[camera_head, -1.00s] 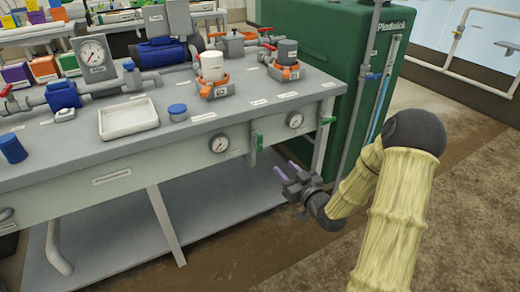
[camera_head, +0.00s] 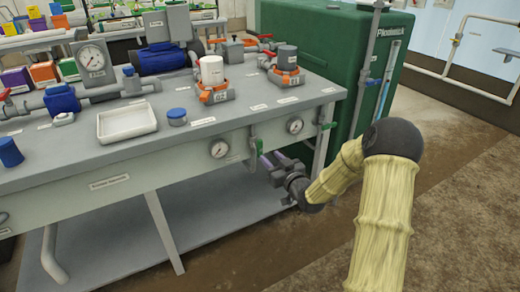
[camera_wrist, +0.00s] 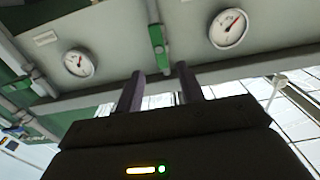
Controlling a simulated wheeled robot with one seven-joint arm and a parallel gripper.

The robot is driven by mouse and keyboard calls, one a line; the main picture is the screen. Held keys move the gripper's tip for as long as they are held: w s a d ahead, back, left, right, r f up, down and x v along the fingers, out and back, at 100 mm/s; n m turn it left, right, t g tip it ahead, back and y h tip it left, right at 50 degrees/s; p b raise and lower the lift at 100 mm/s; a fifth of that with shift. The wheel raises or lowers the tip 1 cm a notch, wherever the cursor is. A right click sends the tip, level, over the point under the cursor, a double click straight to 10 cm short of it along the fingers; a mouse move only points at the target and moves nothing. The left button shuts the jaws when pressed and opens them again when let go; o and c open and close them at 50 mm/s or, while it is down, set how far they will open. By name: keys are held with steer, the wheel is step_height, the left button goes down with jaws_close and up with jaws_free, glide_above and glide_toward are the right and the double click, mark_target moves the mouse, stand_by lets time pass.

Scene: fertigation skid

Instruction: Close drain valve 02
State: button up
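Two small drain valves with green handles hang at the front of the grey bench; I cannot read their labels. The nearer valve's green handle (camera_head: 257,147), between two round gauges, lies along its vertical pipe. It also shows in the wrist view (camera_wrist: 157,38). The farther valve's green handle (camera_head: 328,126), by the bench corner, sticks out across its pipe. My gripper (camera_head: 272,158) is just in front of and slightly below the nearer handle, apart from it. In the wrist view my two fingers (camera_wrist: 159,78) are spread with nothing between them, and that handle lies ahead in line with the gap.
The bench top (camera_head: 75,155) carries a white tray (camera_head: 127,121), a white filter housing marked 02 (camera_head: 212,70) and a dark-topped one (camera_head: 287,58). Gauges (camera_head: 219,149) and (camera_head: 295,126) flank the nearer valve. A green tank (camera_head: 320,50) stands behind. Floor at right is clear.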

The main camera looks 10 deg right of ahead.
mark_target(261, 147)
steer(key=b+x, duration=0.2)
steer(key=x, duration=0.6)
steer(key=shift+w+a, duration=0.1)
steer(key=shift+w, duration=0.15)
steer(key=shift+c, duration=0.5)
jaws_close()
